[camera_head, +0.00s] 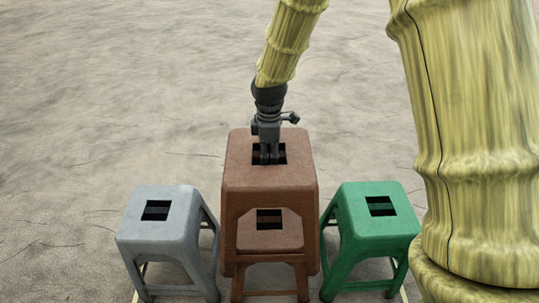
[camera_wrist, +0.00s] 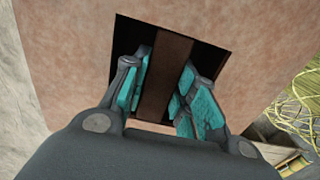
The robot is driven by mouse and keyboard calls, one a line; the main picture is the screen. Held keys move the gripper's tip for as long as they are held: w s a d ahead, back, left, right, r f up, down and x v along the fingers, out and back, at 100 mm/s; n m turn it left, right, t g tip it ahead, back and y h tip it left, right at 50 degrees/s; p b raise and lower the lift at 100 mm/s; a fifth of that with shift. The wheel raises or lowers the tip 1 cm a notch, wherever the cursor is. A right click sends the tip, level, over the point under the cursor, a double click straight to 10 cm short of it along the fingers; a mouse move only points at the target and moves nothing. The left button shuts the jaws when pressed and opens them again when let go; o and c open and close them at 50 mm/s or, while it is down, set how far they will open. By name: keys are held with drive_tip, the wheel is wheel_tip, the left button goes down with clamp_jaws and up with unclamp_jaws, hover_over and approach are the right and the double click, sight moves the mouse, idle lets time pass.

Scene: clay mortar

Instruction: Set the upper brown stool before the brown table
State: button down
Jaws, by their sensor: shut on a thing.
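The upper brown stool (camera_head: 268,172) has a square hole in its top, and its top also fills much of the wrist view (camera_wrist: 75,50). My gripper (camera_head: 268,158) reaches down into that hole and is shut on the brown bar crossing it. In the wrist view the bar (camera_wrist: 165,78) runs between the teal-padded fingers (camera_wrist: 160,95). A lower brown stool (camera_head: 287,234) shows through the arch between the upper stool's legs. Its top is apart from and below the upper seat. The upper stool looks raised over it. I see no brown table.
A grey stool (camera_head: 178,224) stands close on the left and a green stool (camera_head: 363,213) close on the right. Open cracked floor (camera_head: 110,90) lies beyond and to the left. A yellow tangle (camera_wrist: 302,108) shows at the wrist view's right edge.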

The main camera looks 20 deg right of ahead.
wheel_tip(320, 180, up, 14)
drive_tip(key=p, duration=1.2)
idle(0.4)
